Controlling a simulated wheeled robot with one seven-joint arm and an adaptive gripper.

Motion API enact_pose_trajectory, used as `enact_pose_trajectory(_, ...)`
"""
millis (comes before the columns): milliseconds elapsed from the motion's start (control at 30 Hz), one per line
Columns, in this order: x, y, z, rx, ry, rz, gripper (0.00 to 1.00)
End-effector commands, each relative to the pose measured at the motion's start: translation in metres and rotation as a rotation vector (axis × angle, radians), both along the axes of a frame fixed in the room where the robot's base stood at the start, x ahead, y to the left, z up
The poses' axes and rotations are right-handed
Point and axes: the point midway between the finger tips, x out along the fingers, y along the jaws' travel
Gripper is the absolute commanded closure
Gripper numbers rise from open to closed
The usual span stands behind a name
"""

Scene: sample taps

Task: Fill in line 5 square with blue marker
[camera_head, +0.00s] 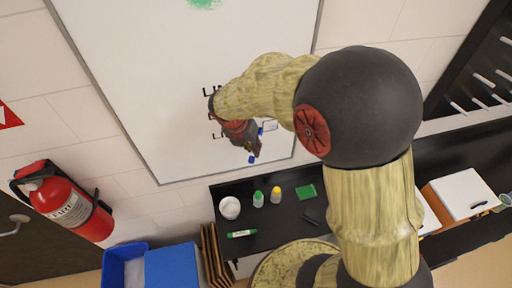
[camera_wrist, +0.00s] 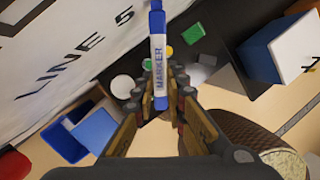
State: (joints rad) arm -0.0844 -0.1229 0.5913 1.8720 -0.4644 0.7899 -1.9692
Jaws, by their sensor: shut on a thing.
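The marker (camera_wrist: 158,70) has blue ends and a white label reading MARKER. My gripper (camera_wrist: 158,98) is shut on it, with the fingers on either side of its lower part. In the head view my gripper (camera_head: 247,142) is in front of the lower right of the whiteboard (camera_head: 180,85), with a blue end of the marker (camera_head: 251,159) showing below it. The "LINE 5" lettering (camera_wrist: 75,58) is on the board left of the marker in the wrist view. A black square outline (camera_wrist: 30,12) is partly cut off at the upper left. I cannot tell whether the marker touches the board.
A black counter (camera_head: 280,235) below the board holds a white round item (camera_head: 230,208), green-capped and yellow-capped bottles, a green block (camera_head: 306,191) and a green marker (camera_head: 242,234). Blue bins (camera_head: 172,266) and a fire extinguisher (camera_head: 65,203) are at left.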

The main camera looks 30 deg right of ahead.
Motion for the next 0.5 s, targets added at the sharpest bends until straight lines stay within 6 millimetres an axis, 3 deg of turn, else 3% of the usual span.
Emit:
enact_pose_trajectory(267,0.000,-0.002,0.009,0.000,-0.002,-0.001,1.00)
enact_pose_trajectory(500,-0.004,-0.018,0.010,0.000,-0.003,-0.002,1.00)
